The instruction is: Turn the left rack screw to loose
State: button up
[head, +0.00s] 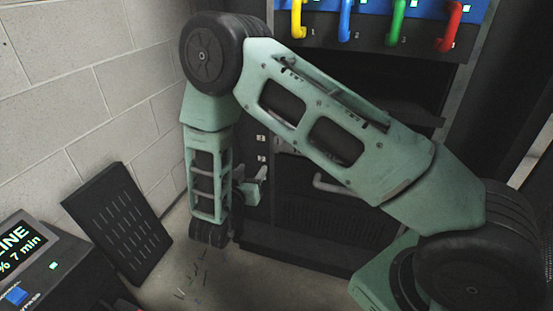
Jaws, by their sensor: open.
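The dark equipment rack (290,244) stands in the middle. I cannot make out the left rack screw; my green arm covers much of the rack's left side. My gripper (255,184) is at the end of the hanging forearm, low beside the rack's left post. Its jaws are open, and I see nothing held between them. Whether a fingertip touches the rack is unclear.
Red, blue, green and yellow handles (396,22) line the rack's top. A grey handle (330,184) sits lower. A slotted black panel (118,222) leans against the pale block wall (75,90). A display unit (25,245) stands front left. Small dark bits lie on the floor.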

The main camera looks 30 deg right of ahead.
jog(key=h+b, duration=0.1)
jog(key=b, duration=0.3)
send_near(278, 141)
jog(key=x, duration=0.9)
jog(key=shift+w+d, duration=0.1)
jog(key=shift+w, duration=0.05)
jog(key=c, duration=1)
